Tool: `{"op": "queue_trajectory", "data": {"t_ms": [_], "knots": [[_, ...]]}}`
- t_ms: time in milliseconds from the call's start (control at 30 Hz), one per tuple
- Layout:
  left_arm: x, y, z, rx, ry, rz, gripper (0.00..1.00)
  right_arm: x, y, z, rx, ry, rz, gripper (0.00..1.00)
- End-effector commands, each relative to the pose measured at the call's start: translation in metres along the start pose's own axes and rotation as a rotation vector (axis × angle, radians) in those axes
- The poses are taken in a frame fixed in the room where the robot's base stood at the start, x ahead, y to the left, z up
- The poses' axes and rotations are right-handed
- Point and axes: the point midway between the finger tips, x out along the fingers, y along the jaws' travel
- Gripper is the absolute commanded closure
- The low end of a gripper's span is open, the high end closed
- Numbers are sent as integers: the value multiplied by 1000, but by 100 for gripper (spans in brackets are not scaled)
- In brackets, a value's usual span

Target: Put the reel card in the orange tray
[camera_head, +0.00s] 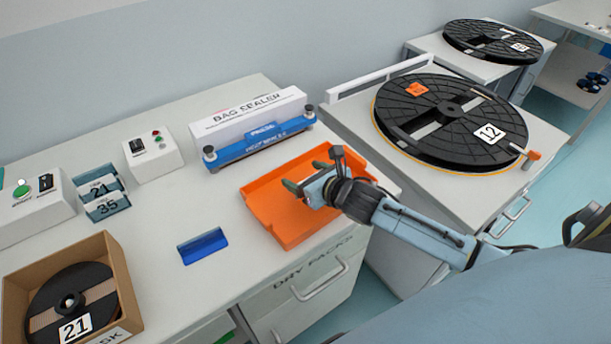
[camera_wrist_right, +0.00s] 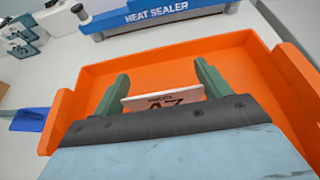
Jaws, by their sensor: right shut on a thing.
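The orange tray (camera_head: 275,205) lies on the white counter near its right end, and it fills much of the right wrist view (camera_wrist_right: 95,75). My right gripper (camera_head: 308,180) is over the tray, its green fingers pointing to the tray's far side. In the right wrist view the gripper (camera_wrist_right: 160,95) is shut on a white card (camera_wrist_right: 162,99) with dark print, which reads partly and upside down. The card is over the tray; whether it touches the tray floor I cannot tell. My left gripper is not in view.
A blue heat sealer (camera_head: 255,142) stands behind the tray. A blue holder (camera_head: 203,246) lies left of it. Card holders (camera_head: 103,200) marked 21 and 35 stand farther left, above a cardboard box (camera_head: 125,290) with a reel. Reel 12 (camera_head: 450,125) is on the right-hand station.

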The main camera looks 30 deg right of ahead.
Motion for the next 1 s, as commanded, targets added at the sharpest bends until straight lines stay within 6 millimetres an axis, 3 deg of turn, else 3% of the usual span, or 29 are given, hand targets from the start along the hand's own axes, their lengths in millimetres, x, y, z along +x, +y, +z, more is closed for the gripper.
{"op": "queue_trajectory", "data": {"t_ms": [233,267,433,767,1000], "knots": [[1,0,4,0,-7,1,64,1,0,-2,0,0,-1,45],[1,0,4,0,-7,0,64,1,0,-2,0,0,-1,23],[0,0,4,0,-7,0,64,1,0,-2,0,0,-1,2],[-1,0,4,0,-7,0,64,-1,0,2,0,-1,0,2],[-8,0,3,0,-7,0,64,-37,0,1,-3,3,1,2]]}}
